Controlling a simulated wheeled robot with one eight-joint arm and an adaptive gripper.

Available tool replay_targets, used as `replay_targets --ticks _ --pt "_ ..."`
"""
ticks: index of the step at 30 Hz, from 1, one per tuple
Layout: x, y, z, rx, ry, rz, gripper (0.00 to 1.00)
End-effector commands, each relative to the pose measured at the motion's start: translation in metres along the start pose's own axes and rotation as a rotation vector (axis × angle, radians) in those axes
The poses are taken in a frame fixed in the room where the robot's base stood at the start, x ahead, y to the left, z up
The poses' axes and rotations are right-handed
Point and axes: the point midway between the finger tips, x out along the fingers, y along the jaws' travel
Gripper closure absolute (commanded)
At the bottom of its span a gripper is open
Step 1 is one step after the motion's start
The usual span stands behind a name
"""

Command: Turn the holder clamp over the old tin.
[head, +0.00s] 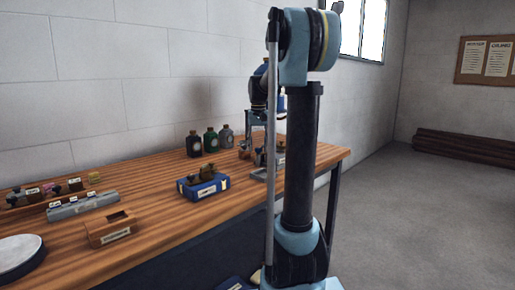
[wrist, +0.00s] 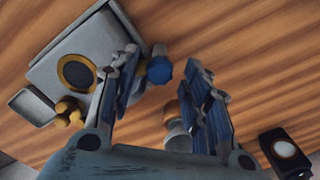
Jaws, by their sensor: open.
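In the wrist view my gripper (wrist: 165,88) points down at the bench, its two blue-padded fingers apart with nothing gripped. A blue knob (wrist: 159,69) shows between the fingertips, at the edge of a grey fixture (wrist: 104,44); it may be the holder clamp. The fixture bears a dark disc with a yellow ring (wrist: 77,72). A small brown and pale round object (wrist: 176,124) shows nearer the right finger; I cannot tell whether it is the old tin. In the head view my arm hides most of this area; only a grey edge (head: 259,174) shows.
Several bottles (head: 210,140) stand by the wall; a dark bottle (wrist: 284,152) is right of the gripper in the wrist view. A blue box (head: 203,187) with brass parts, a wooden box (head: 110,229) and a labelled rack (head: 50,195) occupy the bench (head: 150,180).

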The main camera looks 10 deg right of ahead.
Motion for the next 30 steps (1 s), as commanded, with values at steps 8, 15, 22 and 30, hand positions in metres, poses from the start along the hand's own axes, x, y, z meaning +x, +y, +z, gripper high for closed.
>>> replay_targets --ticks 8,15,22,30 --pt "-0.037 0.000 0.000 0.000 0.000 0.000 0.57" --pt "-0.081 0.000 -0.001 0.000 -0.001 0.000 0.57" --pt "-0.109 -0.001 -0.002 -0.001 -0.001 0.000 0.57" --pt "-0.117 -0.001 -0.001 -0.001 -0.001 0.000 0.57"
